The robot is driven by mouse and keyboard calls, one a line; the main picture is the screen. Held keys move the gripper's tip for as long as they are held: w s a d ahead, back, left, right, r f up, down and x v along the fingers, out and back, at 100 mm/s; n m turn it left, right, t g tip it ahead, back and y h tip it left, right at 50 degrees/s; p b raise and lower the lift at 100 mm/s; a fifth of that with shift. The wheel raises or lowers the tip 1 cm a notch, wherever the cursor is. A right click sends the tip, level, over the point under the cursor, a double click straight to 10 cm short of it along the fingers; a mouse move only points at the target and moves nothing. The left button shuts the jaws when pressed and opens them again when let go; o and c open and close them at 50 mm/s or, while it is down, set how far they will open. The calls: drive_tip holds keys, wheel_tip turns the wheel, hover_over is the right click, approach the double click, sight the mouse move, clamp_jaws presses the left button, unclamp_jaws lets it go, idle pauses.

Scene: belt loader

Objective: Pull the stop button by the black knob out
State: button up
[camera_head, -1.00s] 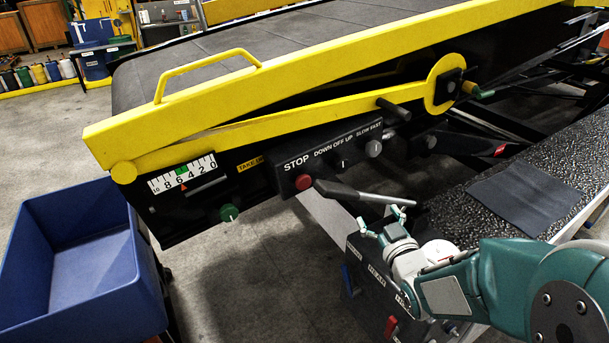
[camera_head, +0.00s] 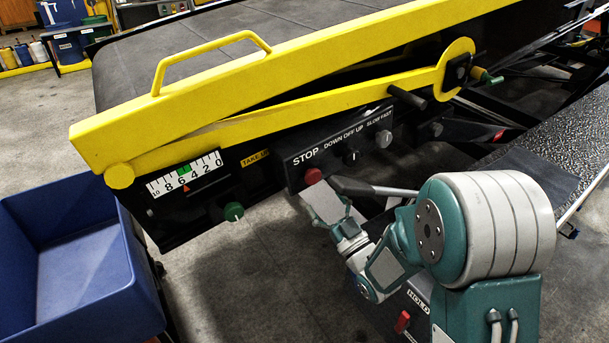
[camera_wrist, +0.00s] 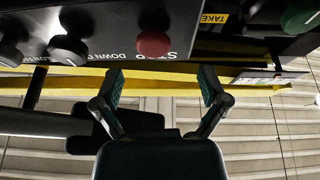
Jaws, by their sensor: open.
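The red stop button (camera_head: 313,176) is on the black control panel (camera_head: 332,143), under the word STOP. A black knob (camera_head: 351,157) labelled DOWN OFF UP is to its right. In the wrist view the red button (camera_wrist: 153,43) is just beyond the fingertips, roughly in line with the gap, and the black knob (camera_wrist: 68,48) is to its left. My gripper (camera_wrist: 161,78) is open with nothing between its fingers. In the head view my wrist is just below and right of the button, and the fingers cannot be made out clearly.
A dark lever (camera_head: 370,189) sticks out close to my wrist. A green knob (camera_head: 233,211) is to the left. A blue bin (camera_head: 70,260) stands at lower left, with bare floor between.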

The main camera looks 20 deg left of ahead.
sight(315, 179)
drive_tip(key=w+r, duration=0.1)
drive_tip(key=w+a+r, duration=0.1)
drive_tip(key=w, duration=0.1)
drive_tip(key=shift+a+r, duration=0.1)
drive_tip(key=shift+r, duration=0.05)
drive_tip(key=a, duration=0.2)
drive_tip(key=w+a, duration=0.1)
drive_tip(key=shift+w+a+r, duration=0.15)
drive_tip(key=shift+a+r, duration=0.05)
drive_tip(key=shift+a, duration=0.2)
drive_tip(key=shift+d, duration=0.3)
drive_tip(key=shift+d+r, duration=0.1)
drive_tip(key=shift+d, duration=0.15)
drive_tip(key=c, duration=0.4)
drive_tip(key=shift+d, duration=0.2)
drive_tip(key=c, duration=0.5)
clamp_jaws()
drive_tip(key=shift+a, duration=0.15)
